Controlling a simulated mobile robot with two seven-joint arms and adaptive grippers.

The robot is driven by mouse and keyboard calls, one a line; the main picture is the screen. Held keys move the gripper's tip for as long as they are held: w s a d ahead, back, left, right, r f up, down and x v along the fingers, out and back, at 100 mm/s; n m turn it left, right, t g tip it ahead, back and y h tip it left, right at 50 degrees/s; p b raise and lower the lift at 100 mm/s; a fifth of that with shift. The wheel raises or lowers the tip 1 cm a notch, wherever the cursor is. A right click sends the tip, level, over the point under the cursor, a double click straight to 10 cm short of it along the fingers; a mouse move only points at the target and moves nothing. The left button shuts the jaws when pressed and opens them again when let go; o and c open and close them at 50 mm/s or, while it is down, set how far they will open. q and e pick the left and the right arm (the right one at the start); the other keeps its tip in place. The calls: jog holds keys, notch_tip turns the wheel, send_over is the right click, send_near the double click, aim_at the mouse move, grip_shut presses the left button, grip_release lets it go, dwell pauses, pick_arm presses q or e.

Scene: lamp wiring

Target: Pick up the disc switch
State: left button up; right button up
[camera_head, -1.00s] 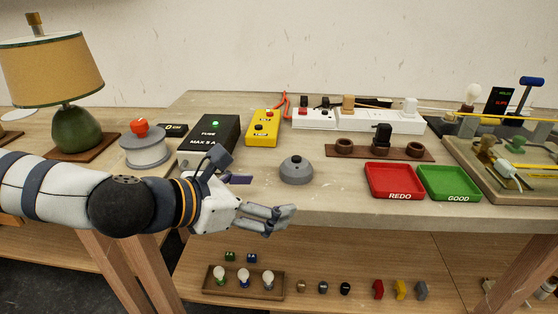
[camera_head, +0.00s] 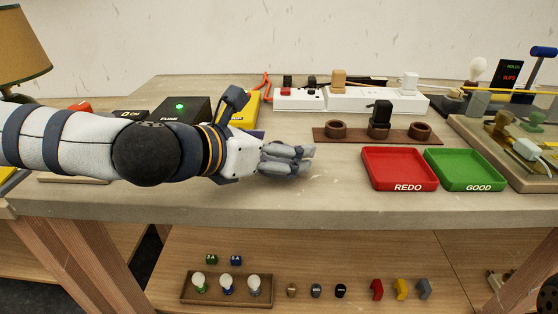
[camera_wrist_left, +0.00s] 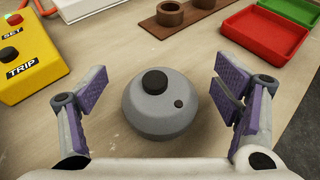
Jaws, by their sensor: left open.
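The disc switch (camera_wrist_left: 150,118), a round grey dome with a black knob and a small dark dot on top, stands upright on the worktop. In the left wrist view it sits between the parted fingers of my left gripper (camera_wrist_left: 162,80), with a visible gap on each side. In the head view my left gripper (camera_head: 303,160) is low over the worktop and hides the switch. The left gripper is open and holds nothing. My right gripper is not in view.
A yellow box (camera_wrist_left: 25,55) with SET and TRIP labels is left of the switch. A brown strip with round sockets (camera_head: 336,130) lies behind right. Red (camera_head: 400,182) and green (camera_head: 465,183) trays are to the right. The worktop's front edge is close.

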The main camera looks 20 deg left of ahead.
pick_arm(q)
jog(key=shift+w+d+f, duration=0.15)
jog(key=shift+w+f, duration=0.1)
jog(key=shift+w, duration=0.05)
jog(key=shift+r, duration=0.1)
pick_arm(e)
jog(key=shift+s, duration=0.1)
pick_arm(q)
jog(key=c, duration=1.4)
jog(key=shift+c, duration=0.2)
jog(key=shift+r, duration=0.1)
notch_tip(320, 180, up, 18)
jog(key=p, duration=0.5)
jog(key=shift+p, duration=0.3)
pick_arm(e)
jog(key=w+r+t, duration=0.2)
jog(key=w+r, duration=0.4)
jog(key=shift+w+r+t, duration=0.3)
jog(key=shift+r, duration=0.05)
